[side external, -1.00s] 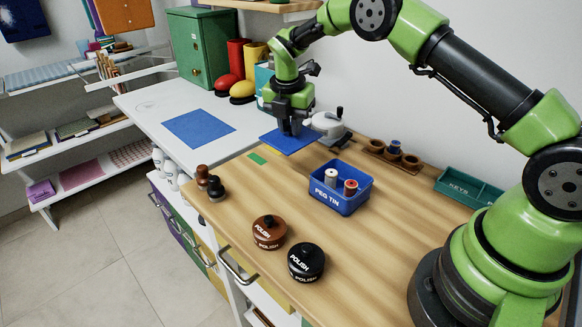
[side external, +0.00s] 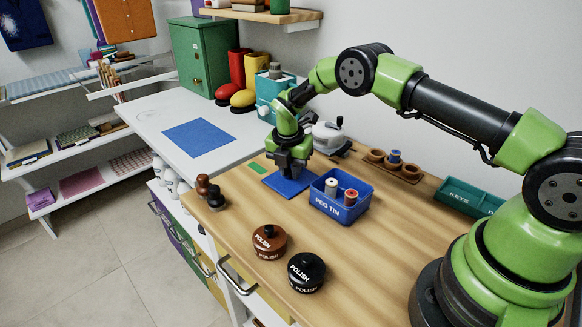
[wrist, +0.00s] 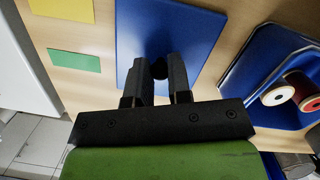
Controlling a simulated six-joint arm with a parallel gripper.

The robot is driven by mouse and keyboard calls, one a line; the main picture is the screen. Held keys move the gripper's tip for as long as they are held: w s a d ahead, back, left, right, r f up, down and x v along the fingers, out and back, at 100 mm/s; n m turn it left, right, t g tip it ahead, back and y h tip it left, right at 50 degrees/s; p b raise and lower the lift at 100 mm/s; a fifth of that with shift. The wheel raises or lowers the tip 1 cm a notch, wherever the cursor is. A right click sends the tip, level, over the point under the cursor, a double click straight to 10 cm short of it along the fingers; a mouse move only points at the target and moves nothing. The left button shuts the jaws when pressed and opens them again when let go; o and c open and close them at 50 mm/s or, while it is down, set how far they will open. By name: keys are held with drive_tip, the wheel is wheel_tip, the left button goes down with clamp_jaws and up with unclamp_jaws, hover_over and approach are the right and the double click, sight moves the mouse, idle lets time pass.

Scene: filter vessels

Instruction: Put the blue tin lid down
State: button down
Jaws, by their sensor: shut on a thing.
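The blue tin lid (side external: 284,186) is a flat blue plate beside the left of the blue peg tin (side external: 341,211), low over the wooden worktop or on it; I cannot tell whether it touches. My gripper (side external: 291,171) points down and is shut on the lid's small dark knob. In the wrist view the lid (wrist: 205,22) lies beyond my gripper (wrist: 160,70), with the knob between the fingers. The peg tin (wrist: 240,75) shows to the right there, apart from the lid. It is open and holds a white and a red spool.
A green patch (side external: 258,167) lies just left of the lid. Brown and black polish tins (side external: 306,272) stand nearer the camera. A wooden holder (side external: 393,167), a grey cranked device (side external: 328,137) and a green keys tray (side external: 468,197) stand behind. The worktop's middle front is clear.

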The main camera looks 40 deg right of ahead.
drive_tip(key=c, duration=1.1)
unclamp_jaws()
drive_tip(key=shift+o, duration=0.2)
wheel_tip(320, 180, up, 12)
drive_tip(key=a, duration=0.2)
wheel_tip(320, 180, up, 10)
drive_tip(key=m+t, duration=0.2)
drive_tip(key=m, duration=0.4)
hover_over(288, 183)
drive_tip(key=s+a, duration=0.2)
drive_tip(key=s, duration=0.2)
drive_tip(key=s+a+r+m+t+y, duration=0.1)
drive_tip(key=s+a+r+m, duration=0.1)
drive_tip(key=s+r+m, duration=0.5)
drive_tip(key=s+a+r+m+t+y, duration=0.1)
drive_tip(key=s+r+m+t+y, duration=0.15)
drive_tip(key=s+m, duration=0.5)
drive_tip(key=s+a+f+m+t, duration=0.1)
drive_tip(key=s+m, duration=0.5)
drive_tip(key=s, duration=0.4)
drive_tip(key=shift+a+f, duration=0.25)
drive_tip(key=shift+f, duration=0.05)
